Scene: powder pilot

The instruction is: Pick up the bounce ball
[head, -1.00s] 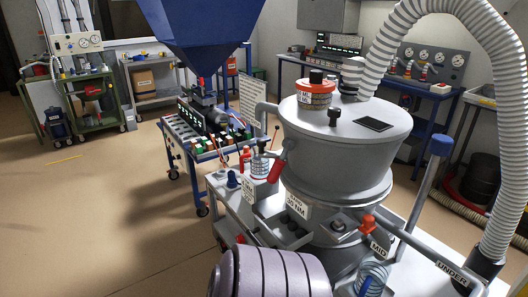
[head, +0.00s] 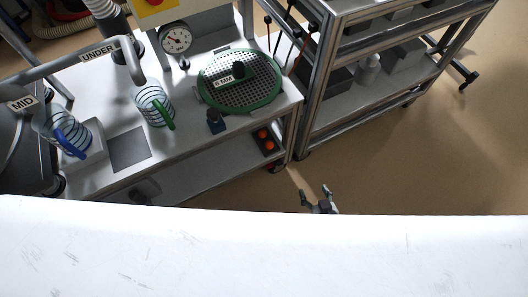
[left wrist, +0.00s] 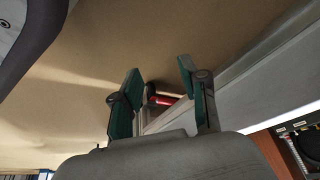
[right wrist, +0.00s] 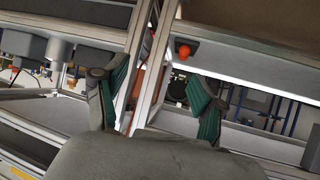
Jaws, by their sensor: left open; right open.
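Two orange balls, likely bounce balls (head: 263,133), sit in a dark holder on the lower shelf at the right end of the white bench. One orange ball (right wrist: 184,50) shows in the right wrist view, beyond and above the gap between the fingers. My right gripper (head: 316,191) is open and empty, over the floor to the right of and nearer than the bench end, apart from the balls. It also shows open in the right wrist view (right wrist: 161,74). My left gripper (left wrist: 160,71) is open and empty in the left wrist view; the head view does not show it.
The white bench (head: 185,160) carries a green-rimmed sieve (head: 240,80), a dial gauge (head: 176,38) and coiled jars (head: 154,105). A metal shelf rack (head: 322,95) stands close beside its right end. The floor at the right is clear. A large white surface hides the bottom of the head view.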

